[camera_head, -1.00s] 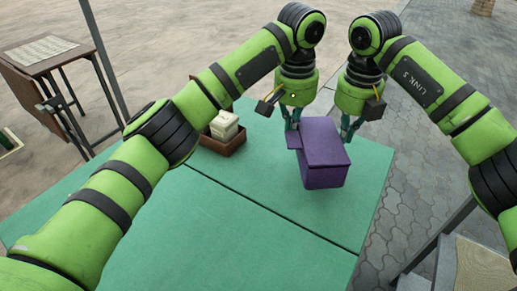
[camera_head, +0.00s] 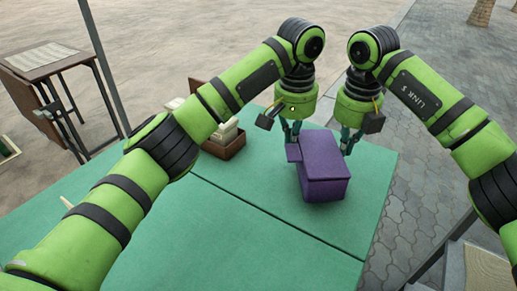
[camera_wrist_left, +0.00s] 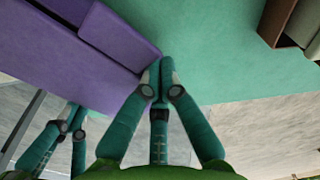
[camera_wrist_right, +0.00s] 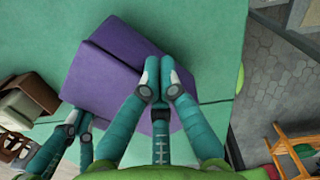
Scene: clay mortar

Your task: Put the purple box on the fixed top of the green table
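The purple box (camera_head: 324,168) is upright over the far part of the green table (camera_head: 230,185), beyond the seam. I cannot tell whether its base touches the top. My left gripper (camera_head: 291,138) is at the box's left side and my right gripper (camera_head: 349,144) at its right side. In the left wrist view the left fingers (camera_wrist_left: 163,72) are together, their tips against or very near the box (camera_wrist_left: 90,40). In the right wrist view the right fingers (camera_wrist_right: 158,70) are also together by the box (camera_wrist_right: 130,80). Neither gripper has the box between its own fingers.
A brown case (camera_head: 227,147) with cream blocks (camera_head: 226,132) stands left of the box on the table. A wooden side table (camera_head: 42,58) and a grey pole (camera_head: 103,60) are at the far left. The near part of the green table looks mostly clear.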

